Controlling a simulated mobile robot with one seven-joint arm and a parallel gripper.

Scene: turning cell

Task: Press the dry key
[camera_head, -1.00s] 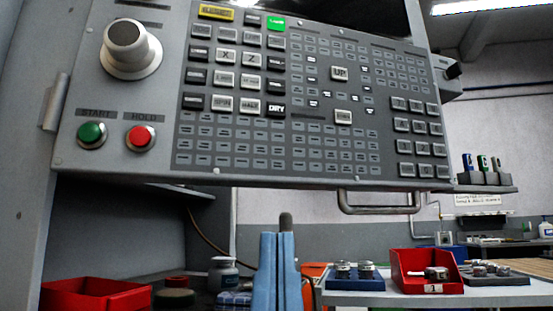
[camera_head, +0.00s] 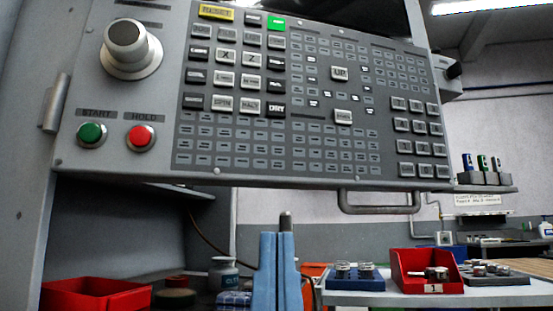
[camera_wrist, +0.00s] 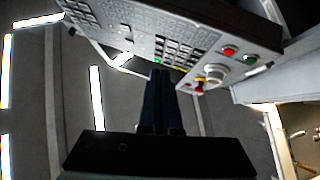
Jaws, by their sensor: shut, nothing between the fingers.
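The control panel (camera_head: 140,165) fills the upper part of the head view. The dry key (camera_head: 276,110) is a dark key with white lettering, at the right end of the lowest row of larger keys, beside a pale key. My gripper (camera_head: 277,237) shows below the panel as two upright blue fingers, shut and empty. In the picture its tips are under the dry key, below the panel's lower edge. In the wrist view my gripper (camera_wrist: 160,74) points towards the panel's keys, near a lit green key; I cannot pick out the dry key there.
A start button (camera_head: 92,134), a hold button (camera_head: 140,138) and a large knob (camera_head: 130,48) stick out at the panel's left. A handle (camera_head: 380,208) hangs under the panel. Red bins (camera_head: 95,298) and (camera_head: 427,285) and a blue tray (camera_head: 353,282) stand lower down.

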